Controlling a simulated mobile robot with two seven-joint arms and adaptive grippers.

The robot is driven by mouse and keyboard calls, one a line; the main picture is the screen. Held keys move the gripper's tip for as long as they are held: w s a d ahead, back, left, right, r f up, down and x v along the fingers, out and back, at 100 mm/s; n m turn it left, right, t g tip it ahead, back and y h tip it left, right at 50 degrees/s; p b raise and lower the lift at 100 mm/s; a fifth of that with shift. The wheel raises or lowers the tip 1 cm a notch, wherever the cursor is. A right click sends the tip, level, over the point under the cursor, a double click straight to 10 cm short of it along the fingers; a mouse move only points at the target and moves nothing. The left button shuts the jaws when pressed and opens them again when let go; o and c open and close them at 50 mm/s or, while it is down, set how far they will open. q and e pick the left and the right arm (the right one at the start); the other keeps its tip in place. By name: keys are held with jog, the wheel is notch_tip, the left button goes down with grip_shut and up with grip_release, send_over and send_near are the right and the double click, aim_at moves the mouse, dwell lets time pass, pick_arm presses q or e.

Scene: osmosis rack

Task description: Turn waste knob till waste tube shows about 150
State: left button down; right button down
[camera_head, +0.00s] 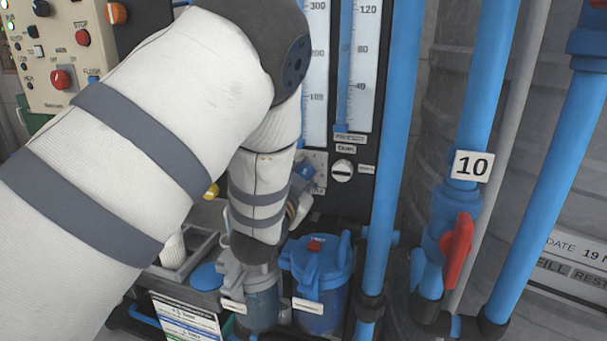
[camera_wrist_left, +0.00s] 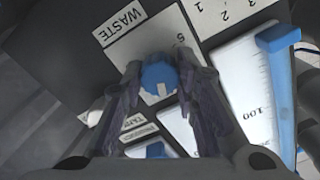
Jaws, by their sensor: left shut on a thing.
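In the left wrist view, the blue waste knob (camera_wrist_left: 157,75) sits by the WASTE label (camera_wrist_left: 127,22). My left gripper (camera_wrist_left: 168,78) is shut on this knob, one finger on each side. A scale tube with a 100 mark (camera_wrist_left: 247,95) shows to the right there. In the head view, my left arm covers much of the panel, and my left gripper (camera_head: 299,196) shows only in part behind the forearm. The left scale tube (camera_head: 316,70), marked 300 at the top, is partly covered by my arm; I cannot read its level. My right gripper is not in view.
A white knob (camera_head: 342,171) sits right of my left gripper. The right scale tube (camera_head: 362,65) is marked 120, 80 and 40. Blue filter housings (camera_head: 318,262) stand below. Blue pipes and a red valve handle (camera_head: 457,252) stand to the right. A control panel (camera_head: 60,50) is upper left.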

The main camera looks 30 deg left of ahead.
pick_arm(q)
jog(key=shift+r, duration=0.2)
dwell(0.4)
jog(key=c, duration=1.2)
grip_release()
jog(key=shift+w+f, duration=0.1)
jog(key=shift+w, duration=0.05)
jog(key=shift+c, duration=0.2)
jog(key=v, duration=0.7)
jog(key=shift+s, duration=0.3)
